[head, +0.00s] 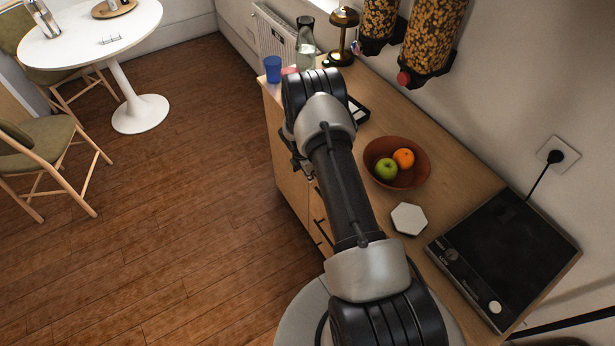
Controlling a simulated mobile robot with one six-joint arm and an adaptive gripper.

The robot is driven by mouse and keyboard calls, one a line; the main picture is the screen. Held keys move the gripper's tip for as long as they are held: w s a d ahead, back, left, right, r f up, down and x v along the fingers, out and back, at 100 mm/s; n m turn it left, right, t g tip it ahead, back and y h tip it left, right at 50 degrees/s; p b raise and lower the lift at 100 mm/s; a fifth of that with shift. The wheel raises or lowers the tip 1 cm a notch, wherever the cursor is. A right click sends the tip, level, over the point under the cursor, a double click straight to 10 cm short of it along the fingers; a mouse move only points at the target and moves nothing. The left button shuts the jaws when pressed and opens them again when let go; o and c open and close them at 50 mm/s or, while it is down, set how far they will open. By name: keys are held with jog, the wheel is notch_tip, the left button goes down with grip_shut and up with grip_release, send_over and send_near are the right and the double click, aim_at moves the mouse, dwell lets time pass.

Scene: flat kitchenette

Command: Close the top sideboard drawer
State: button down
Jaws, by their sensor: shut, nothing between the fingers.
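The wooden sideboard (450,171) runs along the wall on the right. Its drawer fronts (320,216) with dark bar handles show in a narrow strip to the left of my arm. My arm hides much of the front, and I cannot tell how far the top drawer stands out. My gripper (304,169) is partly hidden under my wrist, on the front side of the sideboard near the drawers. It is shut and holds nothing. I cannot tell whether it touches a drawer front.
On the sideboard stand a fruit bowl (419,174), a white hexagonal coaster (408,219), a black hob (515,250), a blue cup (272,69), a glass carafe (305,48) and a lamp (342,50). A chair (45,150) and round table (75,35) stand left. The floor between is clear.

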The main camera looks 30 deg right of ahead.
jog(key=shift+d, duration=0.1)
dwell(0.3)
jog(key=a+r+p, duration=0.2)
jog(key=a+r, duration=0.4)
jog(key=r, duration=0.3)
jog(key=shift+a+r+p, duration=0.3)
jog(key=shift+r, duration=0.1)
